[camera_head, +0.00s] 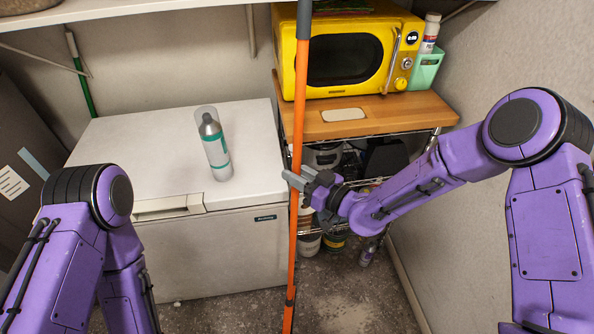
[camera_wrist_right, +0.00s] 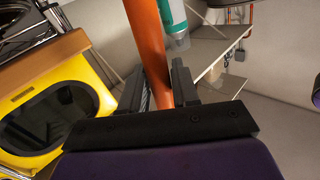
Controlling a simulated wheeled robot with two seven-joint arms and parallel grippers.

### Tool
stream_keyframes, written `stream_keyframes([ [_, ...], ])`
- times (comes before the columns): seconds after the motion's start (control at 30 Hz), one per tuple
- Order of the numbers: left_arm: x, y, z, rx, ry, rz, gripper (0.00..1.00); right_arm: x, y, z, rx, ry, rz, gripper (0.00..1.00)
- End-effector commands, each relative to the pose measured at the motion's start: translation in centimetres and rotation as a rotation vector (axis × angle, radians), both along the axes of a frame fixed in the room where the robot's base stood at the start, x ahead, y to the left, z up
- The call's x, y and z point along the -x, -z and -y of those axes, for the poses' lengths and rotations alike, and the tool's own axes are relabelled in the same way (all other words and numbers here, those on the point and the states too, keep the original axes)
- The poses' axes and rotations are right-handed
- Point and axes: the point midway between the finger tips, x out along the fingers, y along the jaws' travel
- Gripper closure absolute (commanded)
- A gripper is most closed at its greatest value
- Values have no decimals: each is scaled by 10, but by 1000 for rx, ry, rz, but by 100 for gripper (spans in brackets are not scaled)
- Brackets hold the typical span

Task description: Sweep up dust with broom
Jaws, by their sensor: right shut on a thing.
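An orange broom handle (camera_head: 297,130) with a grey top end stands nearly upright in the middle of the head view. Its lower end runs out of the bottom of the picture, so the broom's head is hidden. My right gripper (camera_head: 297,182) is shut on the handle in front of the freezer's right edge. In the right wrist view the handle (camera_wrist_right: 146,45) passes between the fingers of the right gripper (camera_wrist_right: 165,85). My left arm is at the lower left, but its gripper is out of view. Pale specks of dust (camera_head: 352,312) seem to lie on the dark floor at the lower right.
A white chest freezer (camera_head: 130,150) bears a spray can (camera_head: 214,145). A yellow microwave (camera_head: 345,55) and a green bin (camera_head: 427,70) stand on a wooden-topped rack (camera_head: 385,112) with items below. A wall closes off the right. Some floor (camera_head: 370,290) is open at the bottom.

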Motion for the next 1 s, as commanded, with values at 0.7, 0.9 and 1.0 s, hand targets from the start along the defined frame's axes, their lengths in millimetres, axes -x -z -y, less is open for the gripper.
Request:
stream_keyframes([
  [0.7, 0, 56, 0, 0, 0, 0, 5, 0, 79, -1, -4, 1, 0, 100],
  [0.9, 0, 54, 0, 0, 0, 0, 5, 0, 78, 0, -4, 1, 0, 100],
  [1.0, 0, 54, 0, 0, 0, 0, 5, 0, 78, 0, -4, 1, 0, 100],
])
